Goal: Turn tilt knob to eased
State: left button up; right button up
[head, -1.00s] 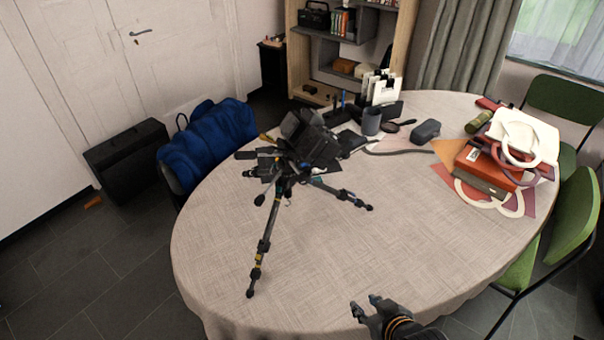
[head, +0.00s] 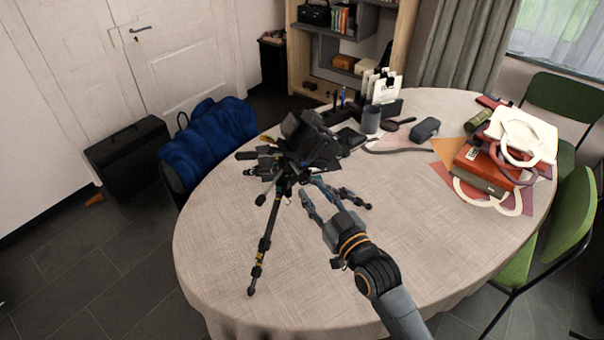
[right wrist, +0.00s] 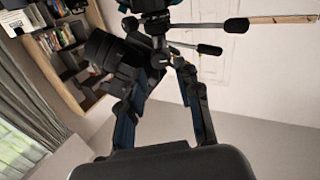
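A black tripod (head: 268,235) stands on the table, with a dark camera (head: 312,138) on its head (head: 275,165). The right wrist view shows the camera (right wrist: 110,60) beside the tripod head (right wrist: 165,55), from which black-gripped handles (right wrist: 236,25) stick out. I cannot tell which part is the tilt knob, nor its setting. My right gripper (head: 314,190) is open, just right of and below the head. In the right wrist view its two fingers (right wrist: 158,85) are spread toward the head. I cannot tell whether they touch it. My left gripper is not in view.
The table (head: 400,230) is clear at the front and right of the tripod. A dark cup (head: 371,119), a grey case (head: 425,129) and a pile of books (head: 482,170) lie behind and to the right. A chair with a blue jacket (head: 205,140) is at the left.

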aim_at(305, 181)
jog(key=x, duration=0.6)
jog(key=shift+w+a+p, duration=0.15)
jog(key=shift+w+p, duration=0.2)
grip_shut()
